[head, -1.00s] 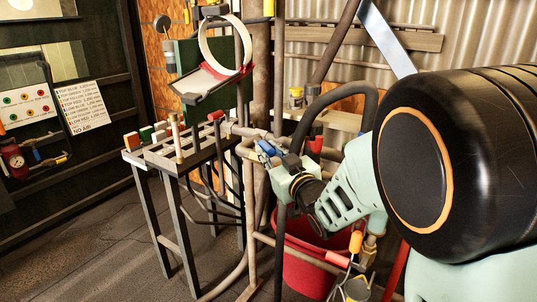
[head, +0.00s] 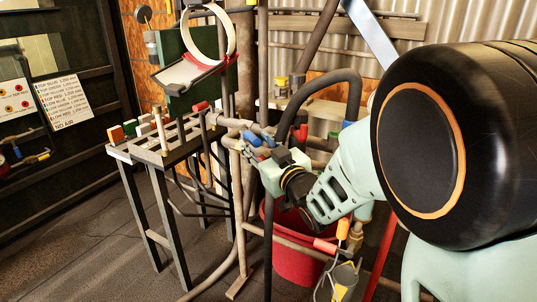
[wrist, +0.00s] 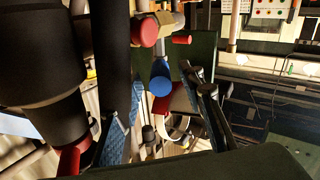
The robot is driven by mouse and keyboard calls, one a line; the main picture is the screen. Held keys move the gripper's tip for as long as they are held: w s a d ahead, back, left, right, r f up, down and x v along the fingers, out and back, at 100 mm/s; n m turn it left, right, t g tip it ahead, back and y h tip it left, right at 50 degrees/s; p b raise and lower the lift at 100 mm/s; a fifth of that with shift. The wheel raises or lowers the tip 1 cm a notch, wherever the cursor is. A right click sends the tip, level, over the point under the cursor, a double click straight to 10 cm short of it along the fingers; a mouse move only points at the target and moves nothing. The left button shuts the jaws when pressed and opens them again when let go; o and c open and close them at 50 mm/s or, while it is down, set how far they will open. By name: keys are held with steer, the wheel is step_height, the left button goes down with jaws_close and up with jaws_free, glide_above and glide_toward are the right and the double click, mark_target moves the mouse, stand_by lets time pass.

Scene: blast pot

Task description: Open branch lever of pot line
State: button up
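My gripper (head: 262,146) reaches in from the right to the pipe line beside the rack in the head view. In the wrist view its two fingers (wrist: 166,122) stand apart with blue inner pads. A blue-ended lever handle (wrist: 160,80) shows in the gap between them, and I see no grip on it. A red-ended handle (wrist: 145,32) sits just above it, by a brass-coloured fitting. Another red handle (head: 300,132) is close behind the gripper in the head view. Which handle is the branch lever is not clear, and the gripper partly hides the valves.
A dark metal rack (head: 158,150) stands left of the gripper. A red bucket (head: 295,262) is below it. A thick black hose (head: 325,80) arches behind, and dark hose-like bodies (wrist: 40,60) crowd the wrist view's left. Floor at the front left is clear.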

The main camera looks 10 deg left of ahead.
steer(key=v, duration=1)
steer(key=shift+s, duration=0.15)
steer(key=shift+d, duration=0.15)
